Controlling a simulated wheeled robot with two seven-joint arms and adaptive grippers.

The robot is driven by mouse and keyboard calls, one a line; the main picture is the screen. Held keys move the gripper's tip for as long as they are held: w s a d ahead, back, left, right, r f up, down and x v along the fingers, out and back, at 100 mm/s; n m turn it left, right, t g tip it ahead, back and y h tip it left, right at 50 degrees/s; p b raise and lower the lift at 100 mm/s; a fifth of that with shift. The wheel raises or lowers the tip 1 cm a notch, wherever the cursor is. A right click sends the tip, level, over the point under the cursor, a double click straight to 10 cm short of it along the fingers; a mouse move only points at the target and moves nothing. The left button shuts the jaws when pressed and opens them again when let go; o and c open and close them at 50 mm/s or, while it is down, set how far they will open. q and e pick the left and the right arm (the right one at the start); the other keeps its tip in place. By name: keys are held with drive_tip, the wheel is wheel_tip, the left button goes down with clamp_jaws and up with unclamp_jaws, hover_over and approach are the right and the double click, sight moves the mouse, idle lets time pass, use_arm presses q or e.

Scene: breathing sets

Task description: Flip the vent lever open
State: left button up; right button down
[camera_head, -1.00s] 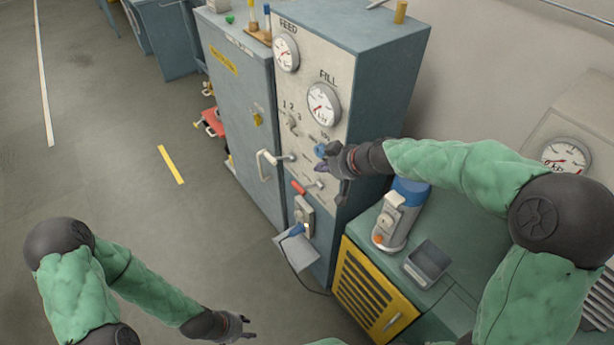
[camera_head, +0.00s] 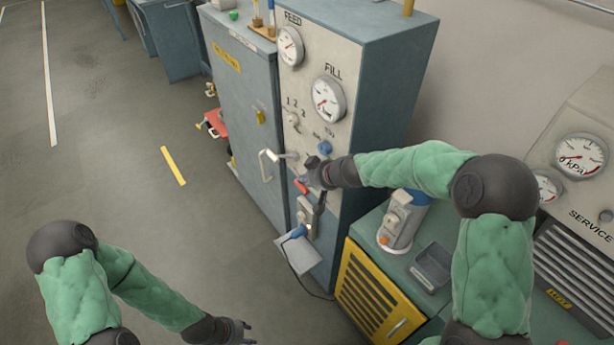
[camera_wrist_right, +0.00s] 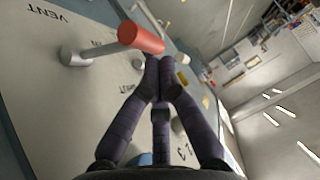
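The vent lever has a red handle (camera_wrist_right: 141,38) on a metal arm, pivoting at a round boss (camera_wrist_right: 75,57) near the VENT lettering in the right wrist view. In the head view its red handle (camera_head: 301,187) shows low on the panel front. My right gripper (camera_wrist_right: 161,62) has its fingers drawn together, with the tips right beside the end of the red handle. Whether they touch it I cannot tell. In the head view this gripper (camera_head: 308,176) partly hides the panel around the lever. My left gripper (camera_head: 247,332) is open and empty, low above the floor.
Below are a blue plug (camera_head: 298,231) and a small shelf (camera_head: 300,255). A bench with a canister (camera_head: 400,222) and tray (camera_head: 432,265) stands right.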

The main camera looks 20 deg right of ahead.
drive_tip(key=shift+a+f, duration=0.1)
idle(0.4)
drive_tip(key=shift+s+a+f+h, duration=0.1)
drive_tip(key=shift+a+f+h, duration=0.05)
drive_tip(key=shift+h, duration=0.15)
drive_tip(key=shift+s+a+f+n+b, duration=0.1)
drive_tip(key=shift+a+f+n+b, duration=0.1)
drive_tip(key=shift+n+b, duration=0.15)
drive_tip(key=shift+s+a+f+t+h, duration=0.15)
drive_tip(key=shift+a+f+t+h, duration=0.2)
drive_tip(key=shift+f+h, duration=0.15)
wheel_tip(320, 180, down, 10)
drive_tip(key=a+n+t+h+p, duration=0.2)
drive_tip(key=n+h+p, duration=0.1)
drive_tip(key=h, duration=0.2)
drive_tip(key=shift+s+f, duration=0.2)
drive_tip(key=shift+s, duration=0.15)
